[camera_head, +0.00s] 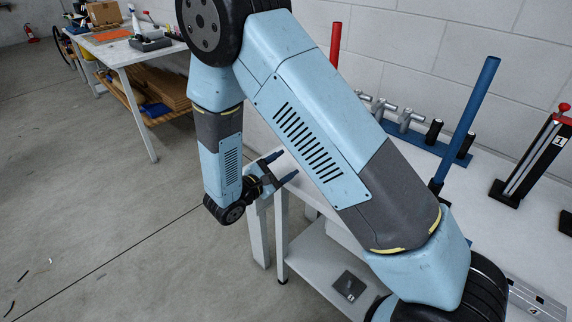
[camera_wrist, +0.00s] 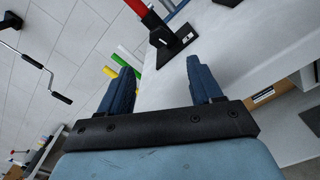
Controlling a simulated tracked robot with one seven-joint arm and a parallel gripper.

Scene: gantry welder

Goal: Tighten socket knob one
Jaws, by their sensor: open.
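My gripper (camera_head: 290,163) is open and empty near the left end of the white workbench (camera_head: 488,178). Its two dark blue fingers also show in the wrist view (camera_wrist: 160,65), apart with nothing between them. On the bench, a blue rack (camera_head: 430,146) holds several silver T-shaped fittings (camera_head: 408,117) and black cylinders (camera_head: 434,131). At the right stands a tilted black stand with a red ball knob (camera_head: 564,107) on top and a label "1" (camera_head: 558,141). I cannot tell which piece is socket knob one. My gripper is well apart from all of these.
A blue post (camera_head: 469,115) and a red post (camera_head: 335,45) rise from the bench. A red post on a black base (camera_wrist: 175,43) shows in the wrist view. A lower shelf (camera_head: 325,262) holds a dark plate (camera_head: 349,285). Another cluttered table (camera_head: 128,50) stands back left; the floor between is clear.

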